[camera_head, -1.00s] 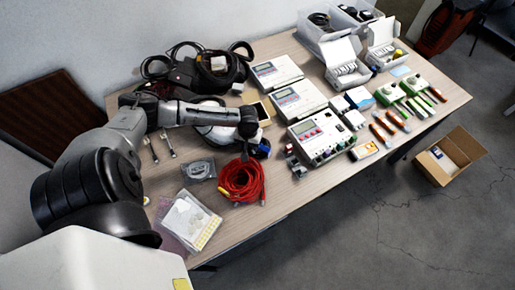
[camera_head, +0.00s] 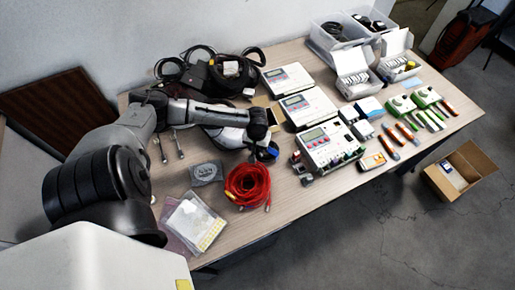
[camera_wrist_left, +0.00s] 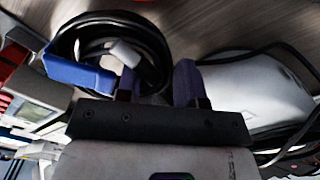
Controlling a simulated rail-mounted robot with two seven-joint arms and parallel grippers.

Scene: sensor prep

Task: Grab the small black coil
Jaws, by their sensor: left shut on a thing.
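The small black coil (camera_wrist_left: 75,48) lies on the wood table in the left wrist view, with a pale connector across it. My left gripper (camera_wrist_left: 160,88) has one purple finger inside the coil's loop and the other just outside it. The fingers are closed on the strand between them. In the head view my left gripper (camera_head: 262,150) points down at the table beside the multi-button meter, and the coil is mostly hidden there by my arm. My right gripper is out of both views.
A blue clip-like part (camera_wrist_left: 80,72) lies close to the coil, and a white rounded device (camera_wrist_left: 255,95) with a black cable is beside the other finger. A red cable coil (camera_head: 248,186) lies nearby. Meters (camera_head: 308,106) stand to the right, bagged papers (camera_head: 195,222) at the front.

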